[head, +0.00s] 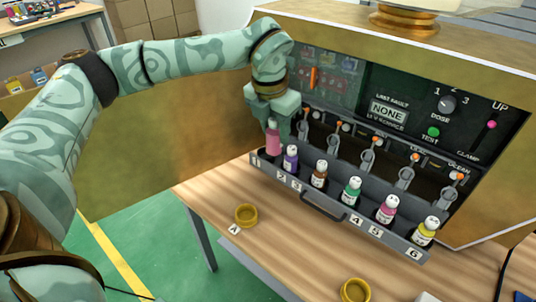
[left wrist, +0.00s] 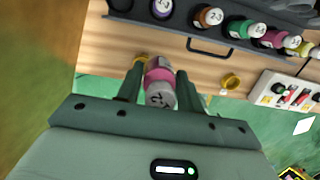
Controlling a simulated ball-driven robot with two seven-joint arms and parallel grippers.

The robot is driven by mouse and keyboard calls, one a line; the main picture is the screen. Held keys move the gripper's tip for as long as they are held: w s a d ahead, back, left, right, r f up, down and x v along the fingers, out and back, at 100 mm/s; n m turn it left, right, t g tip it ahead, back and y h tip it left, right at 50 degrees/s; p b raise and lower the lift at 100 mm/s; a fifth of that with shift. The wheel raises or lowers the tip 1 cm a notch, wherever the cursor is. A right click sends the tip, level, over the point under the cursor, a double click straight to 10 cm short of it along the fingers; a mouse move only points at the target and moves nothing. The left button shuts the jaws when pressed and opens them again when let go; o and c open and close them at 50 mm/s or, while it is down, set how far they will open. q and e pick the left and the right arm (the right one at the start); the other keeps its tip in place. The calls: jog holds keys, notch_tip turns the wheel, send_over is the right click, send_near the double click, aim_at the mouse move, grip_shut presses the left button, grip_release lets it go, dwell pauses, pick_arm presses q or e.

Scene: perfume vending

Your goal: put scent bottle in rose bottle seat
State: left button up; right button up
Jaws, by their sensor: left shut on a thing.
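My left gripper (head: 273,119) is shut on a pink scent bottle (head: 273,141), held near the left end of the machine's grey bottle rack (head: 322,202). In the left wrist view the bottle (left wrist: 159,76) sits between the fingers, its grey cap toward the camera. The leftmost seat (left wrist: 121,5) looks dark and empty in that view. The bottle appears above or just in front of that end in the head view; the exact gap is unclear. No seat is visibly labelled rose. My right gripper is not in view.
Purple (head: 290,158), brown (head: 319,175), green (head: 351,190), magenta (head: 386,209) and yellow (head: 425,232) bottles fill the other seats. Metal clamps hang behind them. A handle (head: 322,207) juts from the rack front. Yellow rings (head: 246,215) (head: 355,290) lie on the wooden table.

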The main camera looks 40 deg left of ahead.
pick_arm(q)
jog(key=w+a+f+b, duration=0.3)
jog(key=f, duration=0.1)
jog(key=w+a+f+b, duration=0.2)
jog(key=w+a+f, duration=0.1)
jog(key=f, duration=0.1)
jog(key=w+a+f+b, duration=0.3)
jog(key=w+f, duration=0.1)
jog(key=f, duration=0.1)
jog(key=shift+a+f+b, duration=0.1)
jog(key=shift+a+b, duration=0.1)
jog(key=shift+b, duration=0.1)
jog(key=shift+w, duration=0.1)
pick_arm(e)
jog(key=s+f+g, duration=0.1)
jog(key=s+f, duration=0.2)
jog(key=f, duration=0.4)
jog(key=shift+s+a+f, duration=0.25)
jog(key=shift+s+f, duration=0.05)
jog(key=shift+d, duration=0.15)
pick_arm(q)
jog(key=shift+f+p, duration=0.3)
jog(key=shift+f, duration=0.1)
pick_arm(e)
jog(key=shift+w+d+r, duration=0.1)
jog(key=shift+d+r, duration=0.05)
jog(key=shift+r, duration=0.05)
pick_arm(q)
jog(key=o, duration=1)
jog(key=shift+f, duration=0.1)
